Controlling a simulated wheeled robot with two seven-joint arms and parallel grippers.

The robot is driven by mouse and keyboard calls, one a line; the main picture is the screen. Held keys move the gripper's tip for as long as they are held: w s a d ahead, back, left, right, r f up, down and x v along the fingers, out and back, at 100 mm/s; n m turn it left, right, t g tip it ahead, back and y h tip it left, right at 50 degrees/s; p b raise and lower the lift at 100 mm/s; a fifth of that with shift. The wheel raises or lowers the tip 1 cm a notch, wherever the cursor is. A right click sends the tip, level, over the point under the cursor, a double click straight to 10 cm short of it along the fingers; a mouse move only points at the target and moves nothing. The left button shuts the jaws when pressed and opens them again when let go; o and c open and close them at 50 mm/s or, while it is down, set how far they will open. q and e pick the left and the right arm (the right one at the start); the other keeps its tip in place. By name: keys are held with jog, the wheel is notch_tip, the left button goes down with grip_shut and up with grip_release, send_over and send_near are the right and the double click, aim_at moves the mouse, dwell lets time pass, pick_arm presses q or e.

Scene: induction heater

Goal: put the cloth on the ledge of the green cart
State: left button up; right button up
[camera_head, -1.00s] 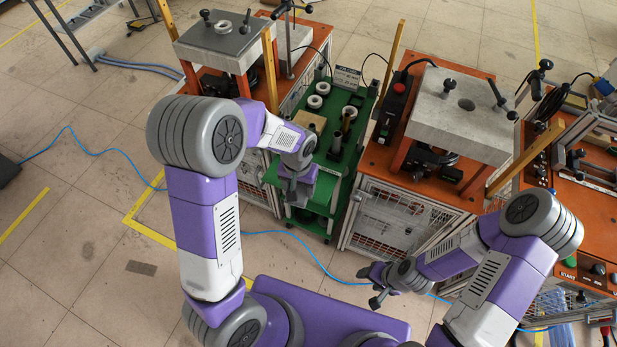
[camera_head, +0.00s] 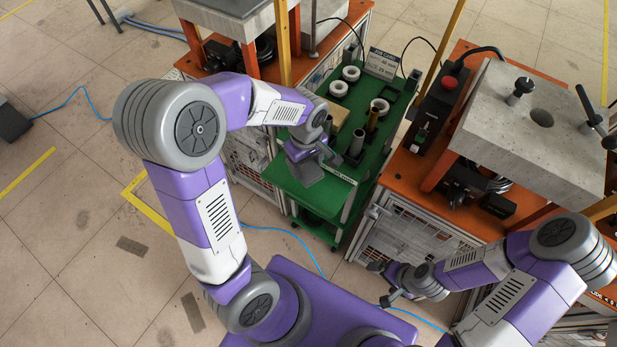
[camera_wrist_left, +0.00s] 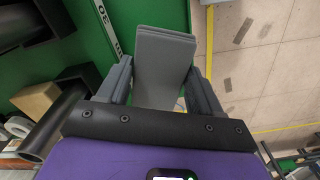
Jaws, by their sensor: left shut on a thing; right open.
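The cloth is a grey folded pad (camera_head: 309,174), seen also in the left wrist view (camera_wrist_left: 163,62). My left gripper (camera_head: 303,158) is shut on it, with one finger on each side in the wrist view (camera_wrist_left: 160,85). The cloth is over the front ledge of the green cart (camera_head: 325,201), near its edge; I cannot tell whether it touches the ledge. The ledge's green surface also shows in the wrist view (camera_wrist_left: 100,17). My right gripper (camera_head: 381,283) is open and empty, low in front of the right orange station.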

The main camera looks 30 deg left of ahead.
aim_at(306, 167)
pick_arm(q)
jog(key=shift+f+b, duration=1.15)
jog(key=shift+f, duration=2.25)
jog(key=shift+f, duration=0.2)
jog(key=o, duration=0.7)
jog(key=shift+o, duration=0.2)
jog(key=shift+r, duration=0.15)
jog(key=shift+r, duration=0.35)
notch_tip(306, 167, up, 12)
jog(key=p, duration=0.4)
jog(key=shift+f, duration=0.25)
